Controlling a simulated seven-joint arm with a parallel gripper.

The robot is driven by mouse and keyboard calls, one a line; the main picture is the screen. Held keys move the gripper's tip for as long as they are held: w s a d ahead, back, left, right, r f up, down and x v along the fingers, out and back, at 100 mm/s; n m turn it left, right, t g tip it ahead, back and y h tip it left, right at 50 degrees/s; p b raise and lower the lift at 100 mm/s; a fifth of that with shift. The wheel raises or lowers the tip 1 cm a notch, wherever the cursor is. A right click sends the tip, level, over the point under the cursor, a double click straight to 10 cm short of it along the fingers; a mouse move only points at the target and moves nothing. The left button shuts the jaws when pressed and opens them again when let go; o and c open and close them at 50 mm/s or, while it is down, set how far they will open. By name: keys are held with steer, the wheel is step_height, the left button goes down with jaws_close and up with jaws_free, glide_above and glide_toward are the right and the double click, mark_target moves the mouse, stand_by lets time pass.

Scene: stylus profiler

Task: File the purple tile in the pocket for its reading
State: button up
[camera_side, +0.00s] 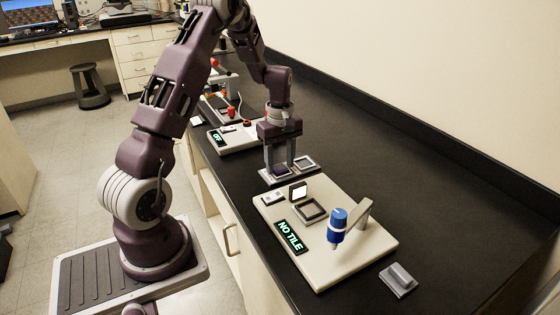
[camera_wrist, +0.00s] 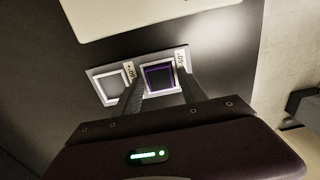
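The purple tile (camera_wrist: 160,77) lies in the right pocket of a light two-pocket holder in the wrist view. The left pocket (camera_wrist: 111,86) shows a plain grey floor and looks empty. The holder (camera_side: 268,180) stands on the black bench in the side view, beneath my gripper (camera_side: 280,168). In the wrist view my gripper (camera_wrist: 162,86) has its fingers spread, one on each side of the purple tile, with gaps between.
The cream profiler base (camera_side: 350,262) stands nearer the camera, with an empty square frame (camera_side: 311,209), a blue stylus head (camera_side: 337,219) and a display (camera_side: 291,236) reading "NO TILE". A grey block (camera_side: 398,278) lies beside it. Another device with a red button (camera_side: 247,124) stands behind.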

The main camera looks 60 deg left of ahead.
stand_by(0.5)
steer(key=shift+r, duration=3.5)
step_height(320, 180, up, 7)
glide_above(280, 168)
steer(key=s+d+r+m+t, duration=0.25)
steer(key=d+r+m, duration=0.25)
steer(key=d+r, duration=0.3)
steer(key=s+d+m+t, duration=0.3)
steer(key=s+d+m, duration=1)
steer(key=s, duration=0.5)
steer(key=shift+s+d+f, duration=0.15)
steer(key=shift+d+f, duration=0.25)
steer(key=shift+d, duration=0.85)
